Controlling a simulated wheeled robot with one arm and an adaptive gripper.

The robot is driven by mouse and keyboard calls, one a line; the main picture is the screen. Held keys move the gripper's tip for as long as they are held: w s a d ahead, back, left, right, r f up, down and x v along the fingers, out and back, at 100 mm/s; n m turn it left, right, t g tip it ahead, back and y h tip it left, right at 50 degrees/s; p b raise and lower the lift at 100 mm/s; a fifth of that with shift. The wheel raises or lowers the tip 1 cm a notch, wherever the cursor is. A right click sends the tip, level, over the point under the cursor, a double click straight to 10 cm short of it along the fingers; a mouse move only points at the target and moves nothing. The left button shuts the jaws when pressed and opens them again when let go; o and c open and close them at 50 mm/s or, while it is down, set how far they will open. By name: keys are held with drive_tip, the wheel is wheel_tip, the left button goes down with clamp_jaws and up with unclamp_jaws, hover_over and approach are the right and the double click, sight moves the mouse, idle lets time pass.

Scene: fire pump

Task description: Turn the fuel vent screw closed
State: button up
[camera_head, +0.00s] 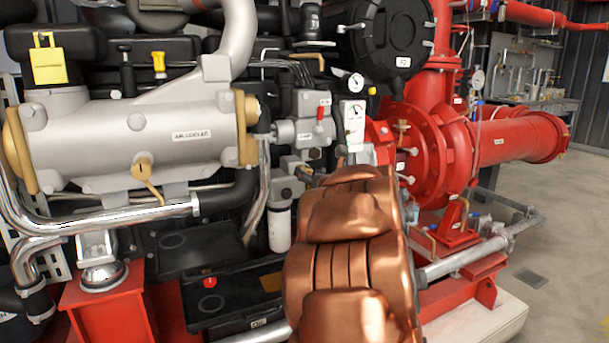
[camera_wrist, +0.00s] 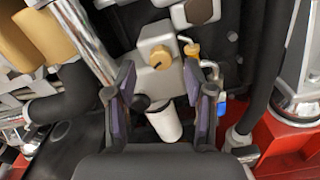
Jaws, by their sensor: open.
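A brass-coloured screw knob (camera_wrist: 160,57) sits on the front of a light grey filter head (camera_wrist: 158,38) in the wrist view; I take it for the fuel vent screw. A white filter canister (camera_wrist: 165,122) hangs below that head. No contact with the knob shows. My gripper is not visible in the head view.
A brass-tipped bent fitting (camera_wrist: 191,46) stands just right of the knob. A chrome pipe (camera_wrist: 85,40) and black hose (camera_wrist: 68,92) lie left. In the head view, a grey cooler (camera_head: 90,130) is left, and a red pump (camera_head: 425,150) right. Open floor (camera_head: 560,225) lies far right.

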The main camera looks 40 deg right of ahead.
drive_tip(key=shift+x, duration=1.7)
clamp_jaws()
